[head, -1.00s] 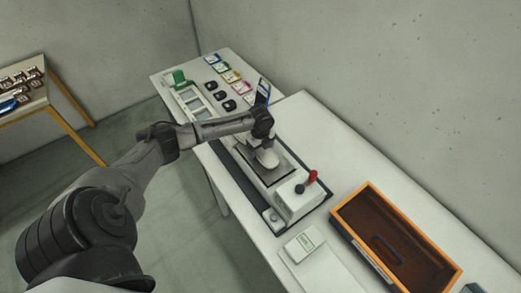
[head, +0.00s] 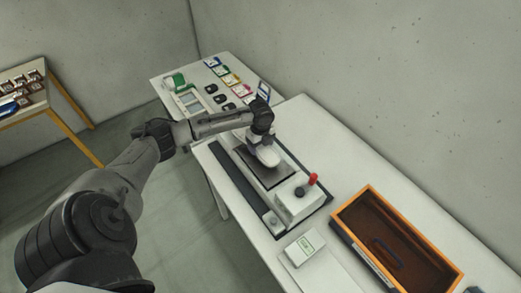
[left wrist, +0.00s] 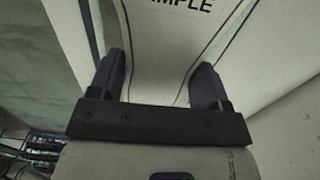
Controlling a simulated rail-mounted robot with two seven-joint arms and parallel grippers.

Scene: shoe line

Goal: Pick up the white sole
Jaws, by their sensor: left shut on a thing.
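The white sole (head: 268,156) shows in the head view above the dark plate (head: 267,175) of the bench machine. My left gripper (head: 262,143) is shut on the sole's upper end, and the sole hangs tilted below it. It appears slightly above the plate, though the gap is hard to judge. In the left wrist view, the two dark fingers (left wrist: 158,85) stand on either side of a pale surface. My right gripper is not in view.
The machine has a red-knobbed lever (head: 313,179) at its near end. An orange-rimmed brown crate (head: 447,265) and a white box (head: 304,247) are nearer. Black pieces (head: 220,99), coloured cards (head: 231,78) and a blue-framed stand (head: 263,90) are at the far end.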

